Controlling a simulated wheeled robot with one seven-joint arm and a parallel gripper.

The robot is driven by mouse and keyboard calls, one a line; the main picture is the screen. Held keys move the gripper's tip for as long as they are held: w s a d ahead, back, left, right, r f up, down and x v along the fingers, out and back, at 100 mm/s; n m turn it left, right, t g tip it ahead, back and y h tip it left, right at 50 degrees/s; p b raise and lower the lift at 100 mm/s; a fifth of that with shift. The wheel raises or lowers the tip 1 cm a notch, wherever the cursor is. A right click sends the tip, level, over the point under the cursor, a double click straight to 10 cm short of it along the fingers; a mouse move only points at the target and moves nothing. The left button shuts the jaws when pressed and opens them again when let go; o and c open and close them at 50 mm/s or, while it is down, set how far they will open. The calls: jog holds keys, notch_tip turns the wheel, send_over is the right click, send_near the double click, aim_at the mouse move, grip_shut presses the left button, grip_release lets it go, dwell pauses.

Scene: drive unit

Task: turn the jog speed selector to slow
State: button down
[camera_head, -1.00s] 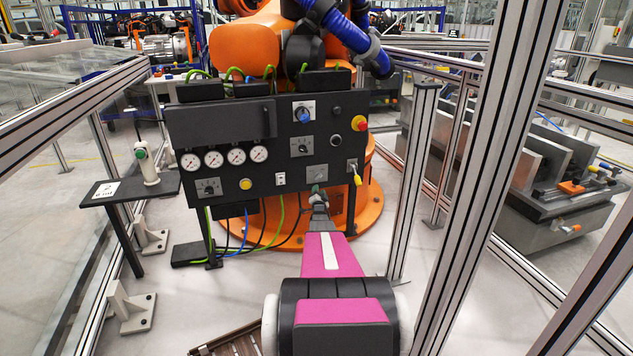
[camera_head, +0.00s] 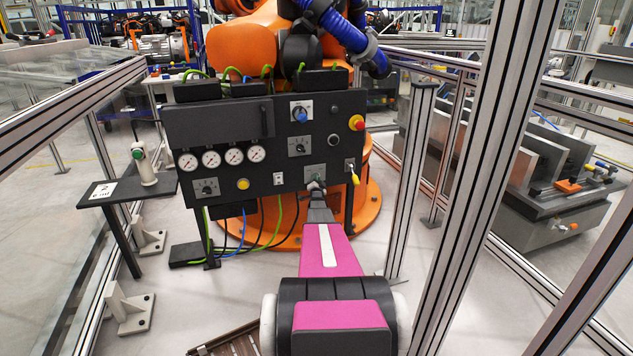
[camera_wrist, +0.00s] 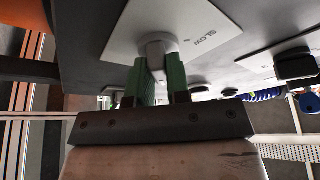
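The jog speed selector shows in the wrist view as a grey knob (camera_wrist: 156,46) on a pale plate (camera_wrist: 205,28). The plate reads SLOW to the right of the knob. My gripper (camera_wrist: 160,80) has green fingers on both sides of the knob's lever, apparently touching it. In the head view my gripper (camera_head: 316,186) reaches the lower right of the black control panel (camera_head: 225,178) and covers most of the knob there. The plate's edge (camera_head: 309,169) still shows. I cannot read which way the knob points.
A yellow-handled key switch (camera_head: 354,174) is right of my gripper. A red emergency stop (camera_head: 357,122) and another selector (camera_head: 299,146) are above. Gauges (camera_head: 211,158) and a yellow button (camera_head: 243,184) are to the left. A metal frame post (camera_head: 412,180) stands right of my arm.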

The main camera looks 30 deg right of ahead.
jog(key=shift+n, duration=0.5)
jog(key=shift+s+d+n+t+y, duration=0.15)
jog(key=shift+n+t+y, duration=0.3)
jog(key=shift+n+y, duration=2.5)
jog(key=shift+w+d+n+t+y, duration=0.15)
jog(key=shift+n+t+y, duration=0.55)
jog(key=shift+n, duration=4.3)
jog(key=shift+s+d+n+t+y, duration=0.2)
jog(key=shift+n+y, duration=1.85)
jog(key=shift+n, duration=2.2)
jog(key=c, duration=1.1)
grip_release()
